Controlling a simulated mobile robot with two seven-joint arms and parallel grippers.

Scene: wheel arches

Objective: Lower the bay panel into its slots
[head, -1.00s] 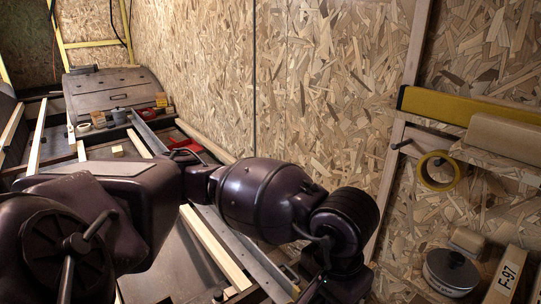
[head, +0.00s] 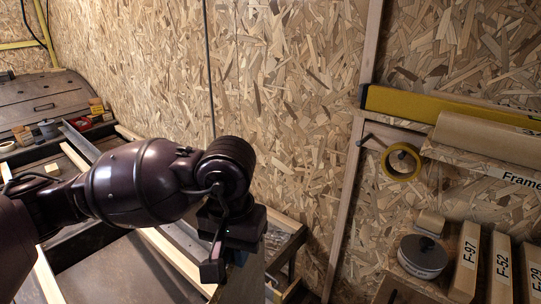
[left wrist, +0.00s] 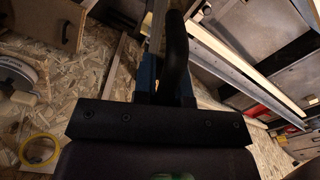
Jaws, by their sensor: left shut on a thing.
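My left gripper (head: 226,262) hangs low in the middle of the head view, pointing down. It is shut on the bay panel (head: 243,284), a flat brownish board that shows below the fingers and runs off the lower edge of the view. In the left wrist view, the panel appears nearly edge-on as a narrow greyish strip (left wrist: 158,32) between the blue-padded fingers (left wrist: 147,78). The panel's lower edge and the slots are hidden, so I cannot tell whether they touch. My right gripper is not in view.
A wooden frame (head: 290,248) stands right of the panel against the chipboard wall. Further right are a yellow level (head: 440,103), a tape roll (head: 401,162), a round tin (head: 422,257) and labelled boxes (head: 467,262). A wheel arch (head: 45,100) with small items lies far left.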

